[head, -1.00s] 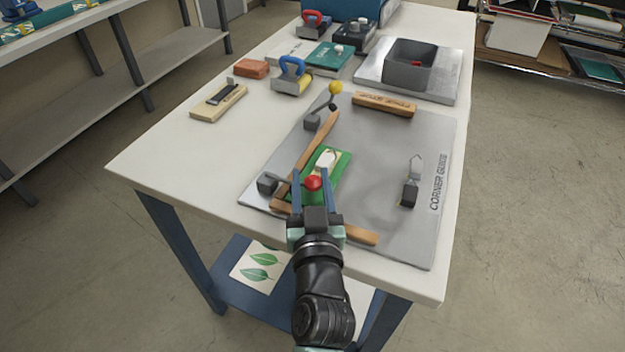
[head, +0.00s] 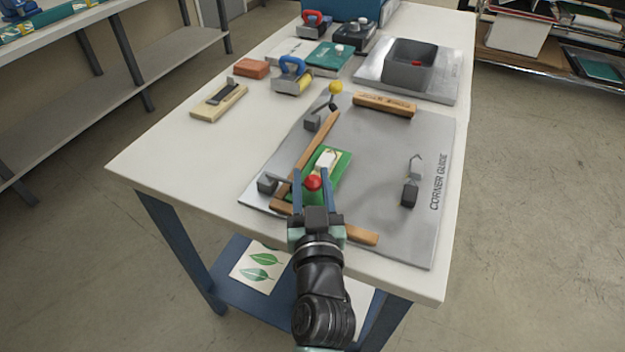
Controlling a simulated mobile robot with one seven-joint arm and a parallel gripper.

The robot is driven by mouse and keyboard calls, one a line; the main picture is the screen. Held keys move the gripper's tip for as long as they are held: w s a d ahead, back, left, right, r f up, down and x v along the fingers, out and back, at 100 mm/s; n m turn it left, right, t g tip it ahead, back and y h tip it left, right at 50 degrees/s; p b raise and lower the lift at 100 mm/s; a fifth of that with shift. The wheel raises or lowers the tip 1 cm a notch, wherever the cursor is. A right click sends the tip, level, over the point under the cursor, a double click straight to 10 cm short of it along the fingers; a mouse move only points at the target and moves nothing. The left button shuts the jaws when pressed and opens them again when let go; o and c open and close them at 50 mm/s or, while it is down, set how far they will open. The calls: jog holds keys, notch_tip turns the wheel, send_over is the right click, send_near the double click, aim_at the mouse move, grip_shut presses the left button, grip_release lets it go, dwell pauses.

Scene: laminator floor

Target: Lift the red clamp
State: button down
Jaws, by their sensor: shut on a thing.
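The red clamp shows as a round red knob (head: 313,182) on a dark arm that runs left to a grey block (head: 267,184) on the metal corner guide plate (head: 385,150). The knob is over the near end of a green card (head: 337,176) with a white piece on it. My gripper (head: 311,180) reaches in from the near side, one blue finger on each side of the knob, and is shut on it. The fingers and knob hide part of the clamp's arm, and I cannot tell whether the clamp touches the card.
Wooden strips (head: 318,147) border the plate's left and near sides. A yellow-knobbed clamp (head: 335,88) stands beyond, and a grey-black clamp (head: 411,185) is at right. A grey box (head: 408,66) and a blue-handled roller (head: 292,76) are farther back.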

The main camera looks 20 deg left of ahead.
jog(key=shift+w+d+f, duration=0.1)
jog(key=shift+d, duration=0.3)
